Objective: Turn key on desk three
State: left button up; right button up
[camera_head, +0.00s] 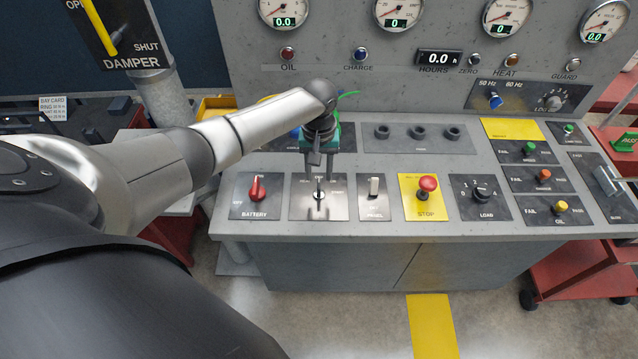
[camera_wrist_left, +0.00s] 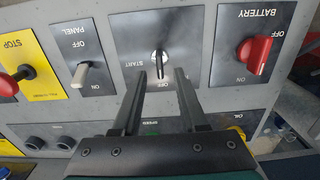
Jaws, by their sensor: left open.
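The key (camera_head: 319,195) is a small metal switch in the middle of a dark plate (camera_head: 338,212) on the sloping desk of the grey console. In the left wrist view the key (camera_wrist_left: 160,62) stands between the words START and OFF. My left gripper (camera_head: 319,181) points down over this plate. In the wrist view its two fingers (camera_wrist_left: 160,76) are apart, with nothing held, and their tips lie on either side of the key's near end. The head view partly hides the key behind the fingers, and I cannot tell whether they touch it. My right gripper is not in view.
The red battery switch (camera_head: 257,188) is close on the left and the white panel switch (camera_head: 374,187) close on the right. A red stop button (camera_head: 428,184) stands on a yellow plate further right. Gauges line the upright panel (camera_head: 340,50) behind.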

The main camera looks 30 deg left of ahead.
aim_at(319, 183)
pick_arm(q)
jog(key=shift+f+b, duration=0.45)
jog(key=shift+f, duration=2)
jog(key=shift+c, duration=0.2)
grip_shut()
